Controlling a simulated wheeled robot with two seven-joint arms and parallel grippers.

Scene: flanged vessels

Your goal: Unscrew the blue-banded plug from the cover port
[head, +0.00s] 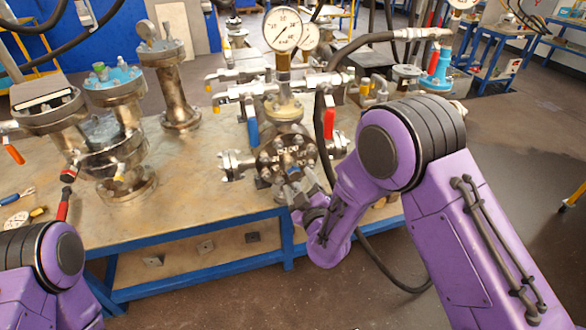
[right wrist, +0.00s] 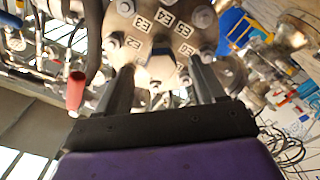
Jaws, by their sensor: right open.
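The round metal cover (head: 287,152), ringed with bolts, faces the front of the bench on the vessel assembly below the gauge. In the right wrist view the cover (right wrist: 181,62) carries small printed labels such as E3, E4 and E5. A dark piece with a little blue at its lower end, seemingly the plug (right wrist: 159,48), shows at the middle of the cover, between my right fingers. My right gripper (right wrist: 162,75) is open, with one finger on each side of it; I cannot tell whether they touch. In the head view my right gripper (head: 297,196) partly hides the cover's lower edge. My left gripper is out of view.
A pressure gauge (head: 283,29) and valves with blue (head: 252,126) and red (head: 330,117) handles stand above the cover. Other flanged vessels (head: 174,84) stand on the left of the bench (head: 205,190). A black hose (head: 375,268) hangs beside my right arm.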

